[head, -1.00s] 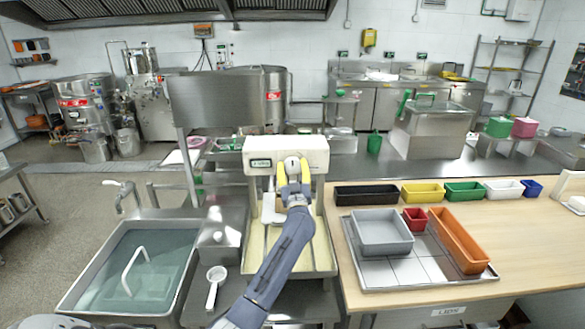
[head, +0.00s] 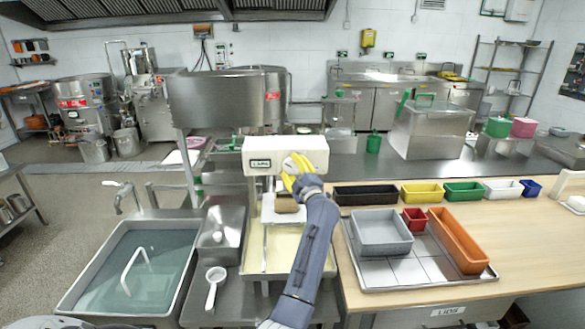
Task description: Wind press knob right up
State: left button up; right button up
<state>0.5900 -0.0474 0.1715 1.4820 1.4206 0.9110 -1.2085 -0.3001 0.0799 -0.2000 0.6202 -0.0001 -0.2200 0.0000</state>
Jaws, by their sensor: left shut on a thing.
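The press (head: 262,147) has a white box-shaped head with a small dark label, standing above a cream-coloured tray (head: 268,262). My left gripper (head: 292,172) has yellow fingers and is at the right part of the front face of this head. It is shut on the press knob, which the fingers and wrist hide almost wholly. The gripper is tilted, with its fingers toward the upper left. A brown block (head: 286,204) sits below the head on a white plate, partly hidden by my wrist. My right gripper is not in view.
A water-filled sink (head: 75,290) and a white ladle (head: 214,288) are at left. On the wooden table at right, a metal tray (head: 400,282) carries a grey bin (head: 381,230), a red bin and an orange bin (head: 462,240). Several small coloured bins line its back edge.

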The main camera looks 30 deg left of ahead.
pick_arm(q)
jog(key=n+g, duration=0.1)
jog(key=n, duration=0.2)
jog(key=n+h, duration=0.1)
jog(key=n, duration=0.2)
jog(key=shift+r+n+g+h, duration=0.15)
jog(key=shift+n+g+h, duration=0.15)
jog(key=shift+g, duration=0.1)
jog(key=n+h, duration=0.1)
jog(key=n, duration=0.1)
jog(key=n+h, duration=0.1)
jog(key=n, duration=0.2)
jog(key=shift+h, duration=0.3)
jog(key=n+h, duration=0.1)
jog(key=n, duration=0.1)
jog(key=n+h, duration=0.1)
jog(key=n, duration=0.1)
jog(key=shift+s+a+r+n+h, duration=0.1)
jog(key=shift+r+n+h, duration=0.05)
jog(key=shift+n+h, duration=0.2)
jog(key=n+t+h, duration=0.1)
jog(key=n+h, duration=0.1)
jog(key=n, duration=0.1)
jog(key=shift+n+t, duration=0.35)
jog(key=shift+t, duration=0.05)
jog(key=o, duration=1.3)
jog(key=v, duration=1.2)
jog(key=shift+s+a, duration=0.1)
jog(key=shift+a, duration=0.05)
